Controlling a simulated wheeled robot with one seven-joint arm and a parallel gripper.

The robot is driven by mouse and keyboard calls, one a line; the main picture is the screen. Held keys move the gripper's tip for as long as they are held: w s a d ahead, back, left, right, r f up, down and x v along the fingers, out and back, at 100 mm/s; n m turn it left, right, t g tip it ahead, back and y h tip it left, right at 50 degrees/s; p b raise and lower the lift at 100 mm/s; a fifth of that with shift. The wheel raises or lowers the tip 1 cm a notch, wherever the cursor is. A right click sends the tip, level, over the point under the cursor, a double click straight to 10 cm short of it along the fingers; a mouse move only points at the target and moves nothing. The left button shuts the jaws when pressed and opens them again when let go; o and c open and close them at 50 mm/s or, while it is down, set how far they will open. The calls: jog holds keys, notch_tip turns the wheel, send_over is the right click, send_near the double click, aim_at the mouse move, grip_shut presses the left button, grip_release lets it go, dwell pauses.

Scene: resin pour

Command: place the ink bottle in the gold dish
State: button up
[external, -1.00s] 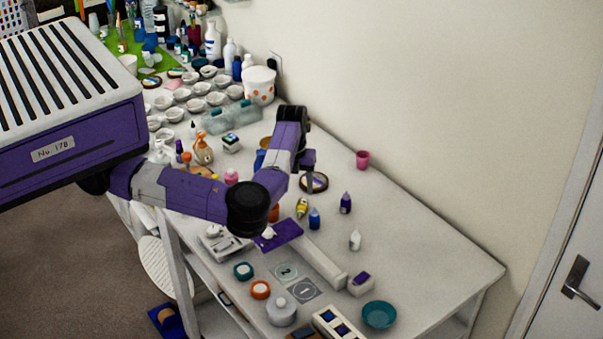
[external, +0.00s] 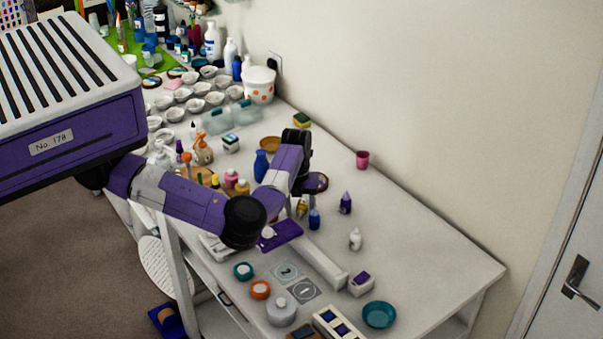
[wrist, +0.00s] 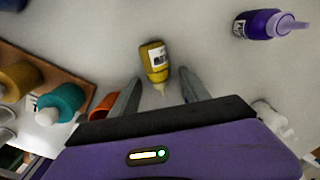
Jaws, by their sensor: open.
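Several small ink bottles stand on the white table. The yellow one (external: 301,209) is beside my gripper. In the wrist view the yellow bottle (wrist: 155,58) lies ahead of and between my open, empty fingers (wrist: 160,77), its pale nozzle pointing toward the palm. I cannot tell whether the fingers touch it. A blue bottle (external: 314,220), a purple bottle (external: 345,203) and a white bottle (external: 355,240) stand nearby. The purple one also shows in the wrist view (wrist: 260,24). The gold dish (external: 270,143) is behind my arm, near the wall side, and looks empty.
A blue vase (external: 261,165) stands near the gold dish. A wooden tray with paint bottles, including a teal one (wrist: 62,101), is left in the wrist view. A pink cup (external: 362,160) and teal bowl (external: 379,315) stand apart.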

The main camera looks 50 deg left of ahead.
aim_at(300, 210)
grip_shut()
jog(key=shift+r, duration=0.15)
notch_tip(300, 210, up, 20)
jog(key=b, duration=0.2)
jog(key=s+a+f+n, duration=0.3)
jog(key=a+f+n, duration=0.1)
jog(key=n, duration=0.9)
jog(key=s+a+f+n, duration=0.3)
jog(key=a+f+n, duration=0.2)
jog(key=n, duration=0.9)
jog(key=shift+a+f+y, duration=0.3)
jog(key=shift+f+y, duration=0.1)
jog(key=shift+f, duration=0.25)
